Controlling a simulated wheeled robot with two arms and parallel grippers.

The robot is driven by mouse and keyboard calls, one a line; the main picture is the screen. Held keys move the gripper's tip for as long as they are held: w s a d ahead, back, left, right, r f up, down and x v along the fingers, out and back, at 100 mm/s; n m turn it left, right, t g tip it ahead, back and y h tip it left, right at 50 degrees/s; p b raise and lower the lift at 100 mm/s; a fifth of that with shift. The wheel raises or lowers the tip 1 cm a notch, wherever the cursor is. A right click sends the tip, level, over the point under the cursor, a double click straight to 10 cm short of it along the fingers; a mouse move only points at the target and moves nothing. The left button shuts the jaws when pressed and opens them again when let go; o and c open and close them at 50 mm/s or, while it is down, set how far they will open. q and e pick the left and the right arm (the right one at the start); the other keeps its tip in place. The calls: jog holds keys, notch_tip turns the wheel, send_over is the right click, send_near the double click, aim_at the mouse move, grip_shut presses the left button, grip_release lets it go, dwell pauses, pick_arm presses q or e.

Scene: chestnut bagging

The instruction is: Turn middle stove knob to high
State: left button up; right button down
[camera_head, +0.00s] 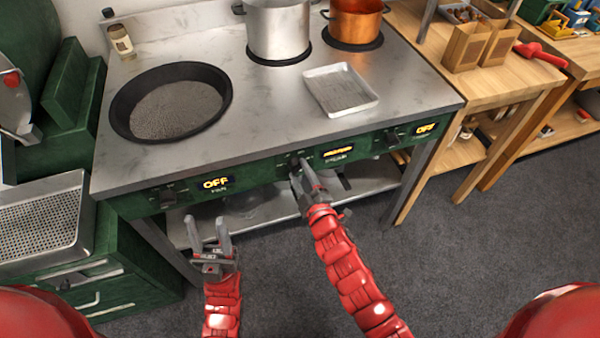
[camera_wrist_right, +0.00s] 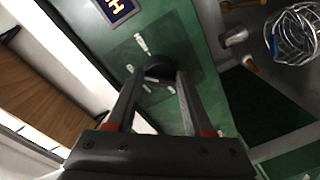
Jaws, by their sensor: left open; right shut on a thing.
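The middle stove knob (camera_wrist_right: 160,66) is dark and round, on the green front panel. In the head view it is largely hidden by my right gripper (camera_head: 298,172). In the right wrist view both fingers of that gripper (camera_wrist_right: 155,80) sit on either side of the knob and are shut on it. The middle display (camera_head: 338,152) shows lit yellow text, too small to read in the head view. In the wrist view the display (camera_wrist_right: 117,8) is cut off, with a letter H visible. My left gripper (camera_head: 208,240) is open and empty, in front of the stove's left part.
The left display (camera_head: 216,183) and right display (camera_head: 426,128) read OFF. A dark pan (camera_head: 172,102), steel pot (camera_head: 278,30), copper pot (camera_head: 354,22) and metal tray (camera_head: 341,89) stand on the stove. Paper bags (camera_head: 464,48) stand right.

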jog(key=shift+m+y, duration=0.3)
jog(key=shift+m, duration=3.9)
jog(key=shift+c, duration=1.7)
grip_release()
jog(key=shift+d, duration=0.1)
jog(key=shift+f, duration=0.1)
jog(key=v, duration=1.7)
jog(key=shift+s+f+b, duration=0.2)
jog(key=shift+f+b, duration=0.1)
jog(key=shift+b, duration=0.15)
